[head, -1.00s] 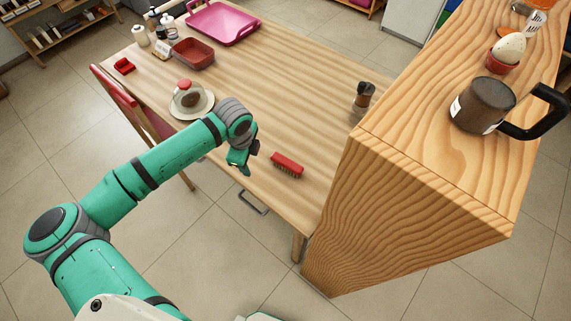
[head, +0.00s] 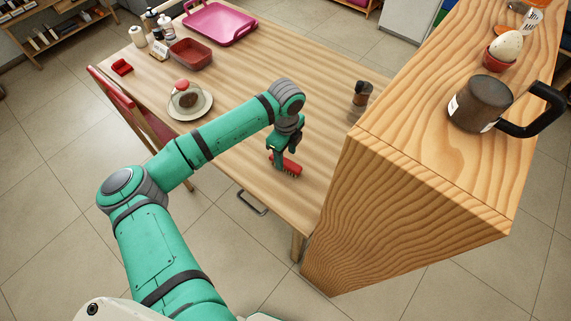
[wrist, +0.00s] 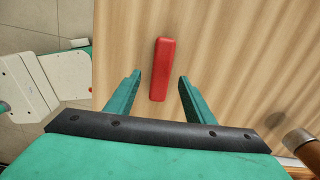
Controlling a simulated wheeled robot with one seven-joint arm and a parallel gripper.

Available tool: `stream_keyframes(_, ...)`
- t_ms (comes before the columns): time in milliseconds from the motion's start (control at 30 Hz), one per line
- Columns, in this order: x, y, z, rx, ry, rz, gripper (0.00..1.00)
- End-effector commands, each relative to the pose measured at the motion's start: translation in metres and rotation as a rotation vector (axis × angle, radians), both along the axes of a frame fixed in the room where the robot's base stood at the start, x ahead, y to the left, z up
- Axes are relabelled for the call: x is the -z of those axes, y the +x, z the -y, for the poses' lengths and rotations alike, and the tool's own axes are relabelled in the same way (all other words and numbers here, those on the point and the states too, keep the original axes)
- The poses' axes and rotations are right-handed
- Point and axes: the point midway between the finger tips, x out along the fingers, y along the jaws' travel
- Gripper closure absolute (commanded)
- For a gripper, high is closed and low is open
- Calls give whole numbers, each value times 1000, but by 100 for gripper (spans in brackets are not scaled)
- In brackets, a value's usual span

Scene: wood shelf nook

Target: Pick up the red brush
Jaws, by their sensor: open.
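The red brush (head: 289,166) lies on the wooden table near its front edge, bristles to the side in the head view. My gripper (head: 277,160) is directly over or beside it and hides part of its left end. In the wrist view the brush (wrist: 162,69) lies lengthwise ahead of and between the two fingers of my gripper (wrist: 160,84). The fingers are apart, with a gap on each side of the brush. I cannot tell the exact height of the fingertips above the table.
A tall wooden shelf block (head: 400,210) stands to the right, with a dark mug (head: 481,102) on top. A pepper mill (head: 361,93) stands near it on the table (head: 270,70). A plate with a domed item (head: 188,101) sits left.

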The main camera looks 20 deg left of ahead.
Motion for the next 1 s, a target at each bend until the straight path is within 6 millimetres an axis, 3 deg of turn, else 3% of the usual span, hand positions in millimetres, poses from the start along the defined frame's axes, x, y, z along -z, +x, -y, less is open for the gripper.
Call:
stream_keyframes(400,46,2,-1,-1,-2,0,52)
stream_keyframes(667,52,2,-2,-1,-1,0,52)
stream_keyframes(867,51,2,-2,-1,-1,1,95)
stream_keyframes(1000,51,2,-2,-1,0,1,97)
